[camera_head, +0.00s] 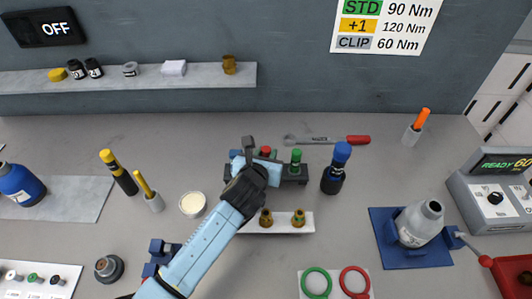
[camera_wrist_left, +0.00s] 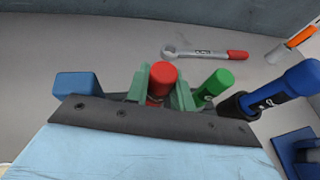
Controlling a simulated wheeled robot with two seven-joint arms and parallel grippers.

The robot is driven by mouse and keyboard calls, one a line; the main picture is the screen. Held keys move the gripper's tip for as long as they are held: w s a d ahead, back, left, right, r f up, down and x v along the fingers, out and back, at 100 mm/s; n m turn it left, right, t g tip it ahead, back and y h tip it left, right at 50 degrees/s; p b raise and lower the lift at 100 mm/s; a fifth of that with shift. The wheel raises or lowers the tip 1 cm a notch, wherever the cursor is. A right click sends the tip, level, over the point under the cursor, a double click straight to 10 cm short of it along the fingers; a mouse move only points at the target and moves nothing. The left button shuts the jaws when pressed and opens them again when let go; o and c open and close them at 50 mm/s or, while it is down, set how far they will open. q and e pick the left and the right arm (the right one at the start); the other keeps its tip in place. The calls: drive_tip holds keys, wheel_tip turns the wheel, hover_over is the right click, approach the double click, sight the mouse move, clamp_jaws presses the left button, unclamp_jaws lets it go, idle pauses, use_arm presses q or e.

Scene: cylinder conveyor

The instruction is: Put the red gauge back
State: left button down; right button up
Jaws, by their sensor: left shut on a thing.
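The red gauge (camera_wrist_left: 163,77) stands between the two green fingertips of my left gripper (camera_wrist_left: 160,88) in the left wrist view, and the gripper is shut on it. In the head view its red top (camera_head: 265,151) shows just beyond my left gripper (camera_head: 260,160). The green gauge (camera_head: 296,156) stands to its right in a dark rack (camera_head: 293,174); it also shows leaning in the left wrist view (camera_wrist_left: 216,84). The red gauge's lower end is hidden, so I cannot tell whether it touches the rack. My right gripper does not show.
A red-handled wrench (camera_head: 335,139) lies behind. A white tray (camera_head: 278,223) with brass parts lies in front. A blue fixture (camera_head: 385,231) stands at right. The bench between wrench and orange marker (camera_head: 420,119) is clear.

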use_arm(q)
drive_tip(key=shift+f+b, duration=0.3)
drive_tip(key=shift+f, duration=0.25)
drive_tip(key=c, duration=1.1)
unclamp_jaws()
drive_tip(key=shift+r, duration=0.1)
wheel_tip(320, 180, up, 6)
drive_tip(key=p, duration=0.7)
